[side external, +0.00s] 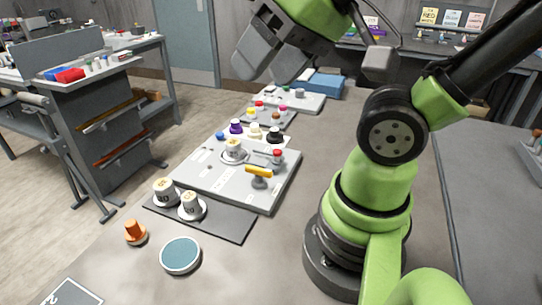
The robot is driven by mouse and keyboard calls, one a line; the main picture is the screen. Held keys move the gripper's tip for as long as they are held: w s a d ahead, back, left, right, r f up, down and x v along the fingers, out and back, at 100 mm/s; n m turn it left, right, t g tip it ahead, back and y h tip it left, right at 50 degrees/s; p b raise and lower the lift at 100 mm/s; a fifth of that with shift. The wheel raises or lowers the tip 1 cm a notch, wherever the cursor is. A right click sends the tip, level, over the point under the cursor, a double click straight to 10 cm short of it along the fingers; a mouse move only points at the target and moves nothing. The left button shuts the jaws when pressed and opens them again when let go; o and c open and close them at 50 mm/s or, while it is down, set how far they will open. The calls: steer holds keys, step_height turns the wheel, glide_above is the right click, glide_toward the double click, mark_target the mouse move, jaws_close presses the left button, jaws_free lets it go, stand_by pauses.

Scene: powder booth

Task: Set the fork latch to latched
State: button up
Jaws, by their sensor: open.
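A grey panel (205,185) lies on the bench left of my arm, carrying several small fittings. Near its right edge is a thin metal lever with a red-topped post (277,156); this may be the fork latch, but its fork and setting are too small to tell. A yellow handle (259,171) on a grey post stands on the panel's near right part. My gripper (318,62) is open, high above the bench and beyond the panel in the picture, touching nothing visible.
Two white labelled cups (191,206) (165,191) stand on a dark mat (220,224). An orange knob (135,232) and a round teal-topped disc (180,255) are nearer. Bare bench lies around the disc.

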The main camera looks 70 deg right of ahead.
steer(key=w+d+f, duration=0.1)
steer(key=w+d+m+g+h, duration=0.1)
steer(key=w+d, duration=0.1)
steer(key=w+d+f+g, duration=0.1)
steer(key=d, duration=0.1)
steer(key=shift+w+f+m+h, duration=0.35)
steer(key=shift+w+m+h, duration=0.05)
steer(key=shift+c, duration=1)
steer(key=m+g, duration=0.3)
steer(key=g, duration=0.2)
glide_above(277, 150)
step_height(277, 150, down, 15)
step_height(277, 150, down, 9)
steer(key=shift+r, duration=0.1)
